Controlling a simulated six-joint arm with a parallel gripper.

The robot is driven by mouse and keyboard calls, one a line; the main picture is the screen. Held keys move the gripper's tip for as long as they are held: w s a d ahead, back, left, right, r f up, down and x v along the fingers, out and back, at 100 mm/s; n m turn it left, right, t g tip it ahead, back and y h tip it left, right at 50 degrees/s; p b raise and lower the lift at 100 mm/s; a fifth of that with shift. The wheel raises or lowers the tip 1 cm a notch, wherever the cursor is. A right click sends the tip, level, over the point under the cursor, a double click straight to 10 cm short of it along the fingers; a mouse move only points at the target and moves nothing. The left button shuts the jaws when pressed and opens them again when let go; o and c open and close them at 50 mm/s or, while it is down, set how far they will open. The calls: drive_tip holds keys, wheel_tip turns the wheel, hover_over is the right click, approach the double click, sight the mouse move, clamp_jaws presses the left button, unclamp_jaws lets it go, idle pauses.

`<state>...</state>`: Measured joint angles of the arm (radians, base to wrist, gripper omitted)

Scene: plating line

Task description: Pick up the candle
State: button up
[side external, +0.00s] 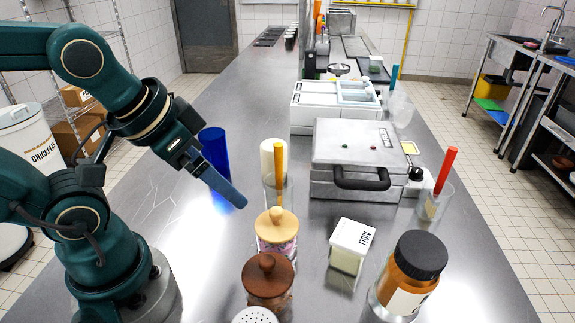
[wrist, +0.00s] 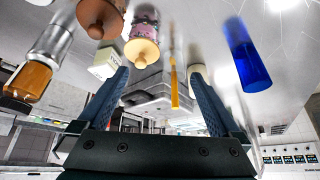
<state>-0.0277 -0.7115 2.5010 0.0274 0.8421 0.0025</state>
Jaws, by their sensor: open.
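A cream-white upright cylinder (side external: 266,158), which looks like the candle, stands on the steel counter behind a yellow-handled tool. Its wick is not clear. In the wrist view the cream cylinder (wrist: 195,54) shows just beyond the right fingertip, partly hidden. My gripper (side external: 240,203) is above the counter, left of the cream cylinder and apart from it, pointing down to the right. In the wrist view my gripper (wrist: 160,76) has its two fingers wide apart with nothing held between them.
A blue cylinder (side external: 214,145) stands behind my gripper. The yellow tool (side external: 279,163) stands in a glass by the cream cylinder. Wooden-lidded jars (side external: 276,224), an AIOLI tub (side external: 350,245) and an orange jar (side external: 410,272) stand nearer. A press (side external: 350,145) is right. The left counter is clear.

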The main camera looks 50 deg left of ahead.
sight(263, 160)
drive_tip(key=w+a+f+t, duration=0.1)
drive_tip(key=w+a+f, duration=0.2)
drive_tip(key=w+a, duration=0.1)
drive_tip(key=w+a+f+t+y, duration=0.1)
drive_tip(key=w+a+f, duration=0.2)
drive_tip(key=w+a, duration=0.1)
drive_tip(key=w+a+f+m+t, duration=0.1)
drive_tip(key=w+a+f+t, duration=0.1)
drive_tip(key=a, duration=0.4)
drive_tip(key=shift+w+a+f+y, duration=0.25)
drive_tip(key=shift+w+f+y, duration=0.15)
drive_tip(key=shift+w+f, duration=0.4)
drive_tip(key=shift+w+d+f+t+h, duration=0.2)
drive_tip(key=shift+f+t+h, duration=0.1)
drive_tip(key=shift+t+h, duration=0.4)
drive_tip(key=shift+s+d+t, duration=0.1)
drive_tip(key=shift+t, duration=0.4)
drive_tip(key=shift+s+d+r+n+t+h, duration=0.15)
drive_tip(key=shift+r+n+t+h, duration=0.2)
drive_tip(key=shift+n+t, duration=0.2)
drive_tip(key=shift+x, duration=6.05)
drive_tip(key=shift+r, duration=0.2)
drive_tip(key=c, duration=1.5)
drive_tip(key=shift+c, duration=0.2)
